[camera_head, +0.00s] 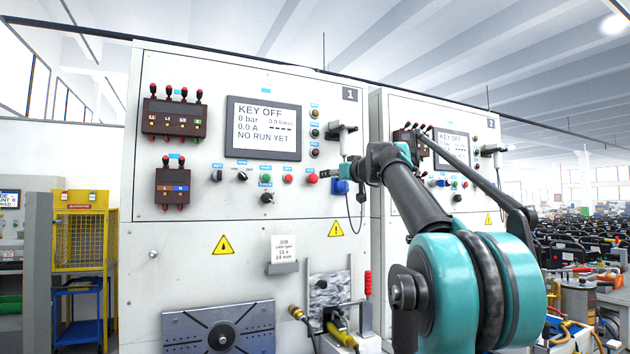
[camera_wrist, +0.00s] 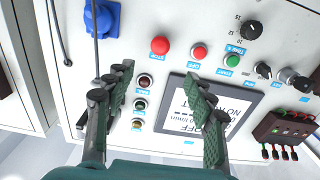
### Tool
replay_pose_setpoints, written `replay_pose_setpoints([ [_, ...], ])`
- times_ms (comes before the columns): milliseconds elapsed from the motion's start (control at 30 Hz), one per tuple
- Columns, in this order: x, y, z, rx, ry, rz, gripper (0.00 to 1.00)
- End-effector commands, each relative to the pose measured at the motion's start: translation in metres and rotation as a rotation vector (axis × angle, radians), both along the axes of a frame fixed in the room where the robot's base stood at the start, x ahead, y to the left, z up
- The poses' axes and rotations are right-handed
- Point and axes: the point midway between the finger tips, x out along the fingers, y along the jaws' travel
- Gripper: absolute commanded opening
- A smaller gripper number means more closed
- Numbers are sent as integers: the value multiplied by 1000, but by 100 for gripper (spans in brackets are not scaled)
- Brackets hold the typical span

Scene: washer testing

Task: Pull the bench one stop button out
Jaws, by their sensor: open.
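The bench one stop button (camera_head: 312,178) is a red mushroom button, rightmost in the lower control row of the panel marked 1. In the wrist view the stop button (camera_wrist: 160,45) shows above its blue STOP label, ahead of the gap between my fingers. My gripper (camera_head: 326,174) is just right of it in the head view. The wrist view shows my gripper (camera_wrist: 160,77) open with nothing between its fingers. The button appears clear of both fingers; I cannot tell exactly how far away it is.
A smaller red button (camera_wrist: 199,50) and a green button (camera_wrist: 232,60) sit beside the stop button. The display (camera_head: 263,128) reads KEY OFF. A blue socket (camera_wrist: 101,18) and a hanging cable (camera_head: 352,205) are close by. Bench two (camera_head: 478,160) stands to the right.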

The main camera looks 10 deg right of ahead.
Motion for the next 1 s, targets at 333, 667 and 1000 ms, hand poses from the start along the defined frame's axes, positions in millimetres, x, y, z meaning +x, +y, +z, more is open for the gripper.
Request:
replay_pose_setpoints([
  [333,61,21,-1,1,1,2,55],
  [667,111,37,-1,1,1,2,55],
  [1000,137,45,0,1,1,1,55],
])
